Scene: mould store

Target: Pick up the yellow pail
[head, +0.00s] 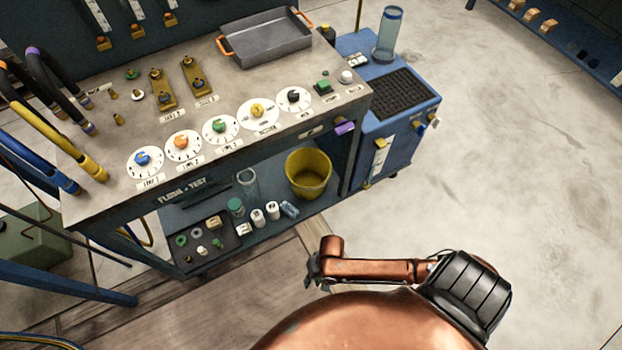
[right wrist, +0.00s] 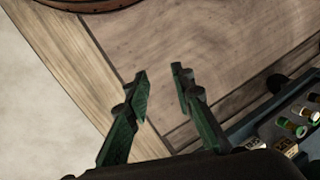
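The yellow pail (head: 309,188) stands upright on the lower shelf of the workbench in the head view, toward the shelf's right end. Its open top shows, and it is not in the right wrist view. My right gripper (head: 313,272) is in front of the bench, nearer to me than the pail and apart from it. In the right wrist view its two fingers (right wrist: 160,73) are spread, with only floor between them. My left gripper is not in view.
The worktop (head: 225,95) overhangs the shelf (head: 270,215). Left of the pail stand a clear cylinder (head: 248,184), white bottles (head: 272,210) and a tray of small parts (head: 205,240). A blue cabinet (head: 400,130) adjoins on the right. The floor (head: 500,170) farther right is clear.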

